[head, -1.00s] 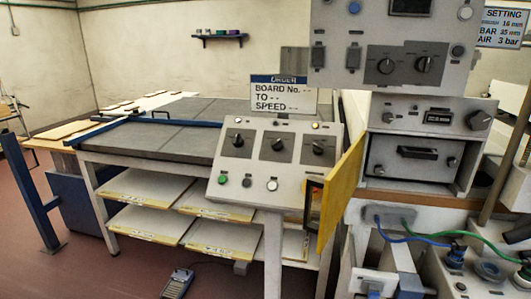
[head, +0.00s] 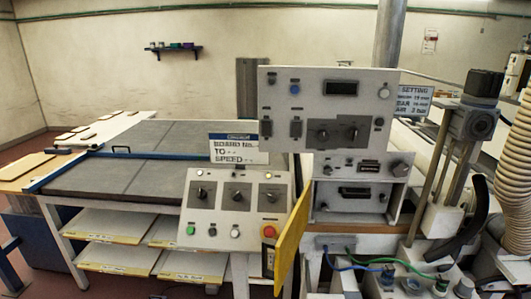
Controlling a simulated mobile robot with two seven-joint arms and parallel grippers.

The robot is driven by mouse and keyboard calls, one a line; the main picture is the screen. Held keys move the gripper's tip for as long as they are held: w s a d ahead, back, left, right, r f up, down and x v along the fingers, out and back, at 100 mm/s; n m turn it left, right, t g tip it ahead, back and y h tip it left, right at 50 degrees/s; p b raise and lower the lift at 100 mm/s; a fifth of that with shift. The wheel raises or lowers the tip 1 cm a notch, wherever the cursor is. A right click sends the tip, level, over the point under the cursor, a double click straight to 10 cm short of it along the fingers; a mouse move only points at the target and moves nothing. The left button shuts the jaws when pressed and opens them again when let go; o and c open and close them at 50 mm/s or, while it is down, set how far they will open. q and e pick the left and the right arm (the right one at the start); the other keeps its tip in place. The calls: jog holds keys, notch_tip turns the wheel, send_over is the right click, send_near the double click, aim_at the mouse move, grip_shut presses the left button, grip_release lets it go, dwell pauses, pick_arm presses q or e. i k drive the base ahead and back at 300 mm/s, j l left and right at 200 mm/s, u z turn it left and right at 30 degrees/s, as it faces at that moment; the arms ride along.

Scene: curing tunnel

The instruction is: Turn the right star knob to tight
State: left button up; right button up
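No part that I can clearly tell as a star knob shows in the head view. Several black knobs are in view. The sloped console (head: 215,220) carries three selector knobs in a row, the right one (head: 268,197) among them. The upright grey control box (head: 275,85) has two dark knobs (head: 337,132) low on its front. The unit below it has a round knob (head: 400,170) at its right end. At the far right, a post carries a grey clamp-like block with a dark top (head: 483,88); its details are too small to tell. Neither of my grippers is in view.
A yellow panel (head: 291,240) stands out beside the console, near a red button (head: 269,231). A long grey-topped table (head: 130,165) stands at left with boards on shelves below. Blue and green hoses (head: 362,264) and a ribbed duct (head: 513,150) crowd the right side.

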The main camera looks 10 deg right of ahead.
aim_at(383, 197)
jog(key=z, duration=1.3)
